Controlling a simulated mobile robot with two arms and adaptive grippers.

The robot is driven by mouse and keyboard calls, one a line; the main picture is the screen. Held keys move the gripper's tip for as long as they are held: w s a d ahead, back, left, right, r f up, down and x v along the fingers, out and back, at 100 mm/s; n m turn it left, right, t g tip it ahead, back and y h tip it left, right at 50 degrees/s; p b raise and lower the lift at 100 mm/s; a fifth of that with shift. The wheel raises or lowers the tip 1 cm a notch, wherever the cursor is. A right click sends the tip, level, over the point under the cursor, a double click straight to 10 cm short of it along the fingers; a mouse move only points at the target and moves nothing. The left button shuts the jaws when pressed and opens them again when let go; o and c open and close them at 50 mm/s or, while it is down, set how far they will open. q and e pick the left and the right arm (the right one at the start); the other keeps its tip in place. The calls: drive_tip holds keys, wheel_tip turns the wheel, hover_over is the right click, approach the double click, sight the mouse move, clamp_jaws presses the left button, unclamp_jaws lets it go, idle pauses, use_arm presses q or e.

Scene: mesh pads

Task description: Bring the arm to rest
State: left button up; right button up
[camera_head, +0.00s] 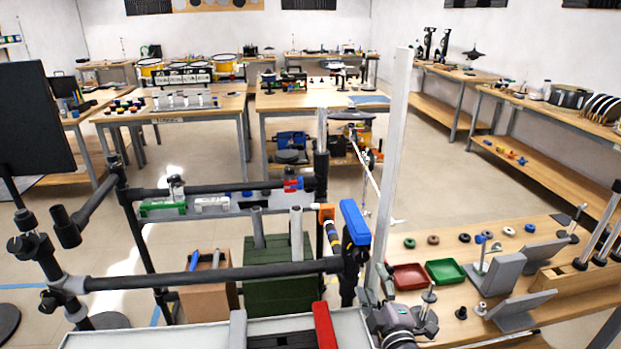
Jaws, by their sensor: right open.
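My right gripper (405,303) shows low in the head view, right of centre, with its wrist at the bottom edge. Its jaws are open and I see nothing held between them. It is just left of the wooden table (465,298) and near the red tray (406,277); the exact gap is hard to judge. My left gripper does not show.
A pale upright post (393,150) stands close behind the gripper. A black tube rail (210,276) crosses on the left, above a green crate (278,285) and a cardboard box (206,298). A green tray (445,272) and grey stands (500,275) occupy the right table.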

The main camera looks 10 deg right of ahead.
drive_tip(key=s+d+f+m+g+h, duration=0.25)
drive_tip(key=s+f+m+g, duration=0.55)
drive_tip(key=s, duration=0.5)
drive_tip(key=s+a+f+m+g+y, duration=0.1)
drive_tip(key=s+f+m+g, duration=0.15)
drive_tip(key=s, duration=0.75)
drive_tip(key=s+a+f+m+g+y, duration=0.1)
drive_tip(key=s+a+f+g, duration=0.15)
drive_tip(key=s, duration=0.75)
wheel_tip(320, 180, down, 26)
drive_tip(key=s+r+g, duration=0.1)
drive_tip(key=s+g, duration=0.1)
drive_tip(key=s+d+f, duration=0.2)
drive_tip(key=s+f, duration=0.6)
drive_tip(key=s+d+f+g, duration=0.1)
drive_tip(key=s+f, duration=0.7)
drive_tip(key=shift+s+d+f+g, duration=0.3)
drive_tip(key=shift+d+f, duration=0.05)
drive_tip(key=shift+d, duration=0.05)
